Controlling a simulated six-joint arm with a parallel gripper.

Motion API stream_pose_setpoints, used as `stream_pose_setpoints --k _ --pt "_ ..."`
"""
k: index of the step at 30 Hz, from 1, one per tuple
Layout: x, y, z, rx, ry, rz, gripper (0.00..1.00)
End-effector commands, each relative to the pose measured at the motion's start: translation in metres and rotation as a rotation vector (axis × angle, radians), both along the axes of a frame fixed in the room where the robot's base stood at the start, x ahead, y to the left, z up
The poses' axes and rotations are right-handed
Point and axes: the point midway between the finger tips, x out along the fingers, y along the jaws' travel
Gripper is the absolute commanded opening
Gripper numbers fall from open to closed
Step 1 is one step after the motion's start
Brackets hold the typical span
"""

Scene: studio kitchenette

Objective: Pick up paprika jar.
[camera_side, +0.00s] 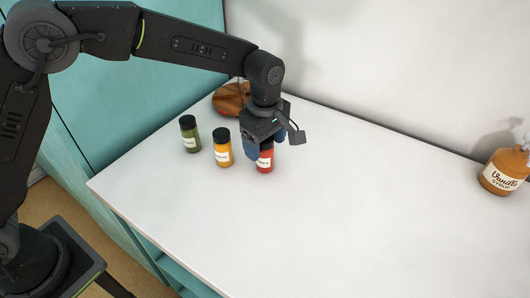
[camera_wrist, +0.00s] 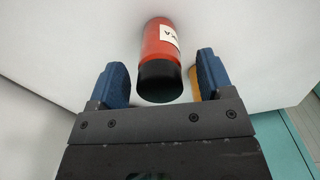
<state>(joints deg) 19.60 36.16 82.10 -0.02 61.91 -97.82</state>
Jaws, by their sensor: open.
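The paprika jar (camera_side: 265,164) is a red jar with a white label, standing upright on the white counter. Its top is hidden behind my gripper in the side view. In the wrist view the red jar (camera_wrist: 158,46) shows its black lid (camera_wrist: 160,82) towards me, with part of the label readable. My gripper (camera_side: 266,150) is right over the jar, pointing down. Its blue fingers are apart, one on each side of the jar, and in the wrist view (camera_wrist: 161,78) gaps show between them and the lid.
A yellow-orange jar (camera_side: 223,152) stands close to the left of the red jar, and a green jar (camera_side: 190,139) stands further left. A vanilla syrup bottle (camera_side: 503,173) stands far right. The counter (camera_side: 350,210) between is clear.

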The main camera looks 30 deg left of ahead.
Motion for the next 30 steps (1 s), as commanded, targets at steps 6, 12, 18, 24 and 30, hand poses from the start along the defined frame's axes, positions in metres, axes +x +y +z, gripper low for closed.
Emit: stream_pose_setpoints --k 6,12,18,24,30 --pt "0.001 0.0 -0.023 0.0 -0.001 0.0 0.74" --pt "0.0 0.0 -0.023 0.0 -0.002 0.0 0.74" --pt "0.001 0.0 -0.023 0.0 -0.002 0.0 0.57" --pt "0.001 0.0 -0.023 0.0 -0.002 0.0 0.38" --pt "0.001 0.0 -0.023 0.0 -0.002 0.0 0.19"
